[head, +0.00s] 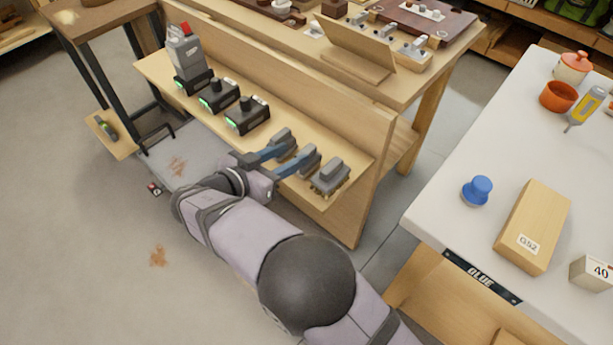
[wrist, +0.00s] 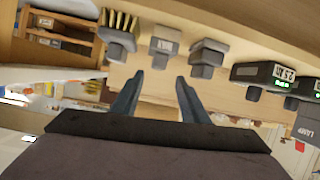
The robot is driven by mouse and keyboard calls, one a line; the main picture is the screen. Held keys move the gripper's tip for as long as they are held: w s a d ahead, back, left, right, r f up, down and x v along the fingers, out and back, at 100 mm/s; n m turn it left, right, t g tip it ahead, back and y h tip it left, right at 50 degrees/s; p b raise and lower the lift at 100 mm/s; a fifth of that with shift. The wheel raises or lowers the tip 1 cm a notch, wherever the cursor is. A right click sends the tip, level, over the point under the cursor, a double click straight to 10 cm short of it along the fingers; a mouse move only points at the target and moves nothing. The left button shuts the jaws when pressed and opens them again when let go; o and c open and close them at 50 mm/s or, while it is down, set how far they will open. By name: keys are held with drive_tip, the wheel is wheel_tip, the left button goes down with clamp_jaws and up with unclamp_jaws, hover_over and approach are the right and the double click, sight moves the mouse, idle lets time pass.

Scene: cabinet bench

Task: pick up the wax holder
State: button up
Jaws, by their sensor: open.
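Three grey block-like holders stand in a row at the right end of the wooden shelf: a far one (head: 283,138), a middle one (head: 309,156) and a near one (head: 330,176). I cannot tell for certain which is the wax holder. In the wrist view, the middle block (wrist: 163,46) bears a small label too blurred to read. A plain grey one (wrist: 208,57) is to its right, and one with yellow bristles (wrist: 118,32) to its left. My gripper (head: 296,158) is open and empty; in the wrist view its blue fingers (wrist: 160,76) point at the middle block.
Black chargers (head: 217,95) with green lights stand farther left on the shelf (head: 290,118). An upright wooden panel (head: 345,135) closes its back. A white table (head: 440,190) at right carries a blue knob-like object (head: 477,191) and a wooden block (head: 532,226).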

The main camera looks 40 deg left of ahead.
sight(306, 150)
drive_tip(key=shift+m+t, duration=0.4)
drive_tip(key=shift+m, duration=0.4)
drive_tip(key=shift+d+f+b+x, duration=0.1)
drive_tip(key=shift+f+b+x, duration=0.1)
drive_tip(key=shift+x, duration=0.9)
drive_tip(key=shift+d+f+b+x, duration=0.15)
drive_tip(key=shift+b+x, duration=0.1)
drive_tip(key=shift+x, duration=0.85)
drive_tip(key=shift+d+f+b+x, duration=0.1)
drive_tip(key=shift+f+b+x, duration=0.1)
drive_tip(key=shift+x, duration=0.9)
drive_tip(key=shift+s, duration=0.2)
drive_tip(key=shift+c, duration=0.3)
drive_tip(key=shift+r, duration=0.1)
clamp_jaws()
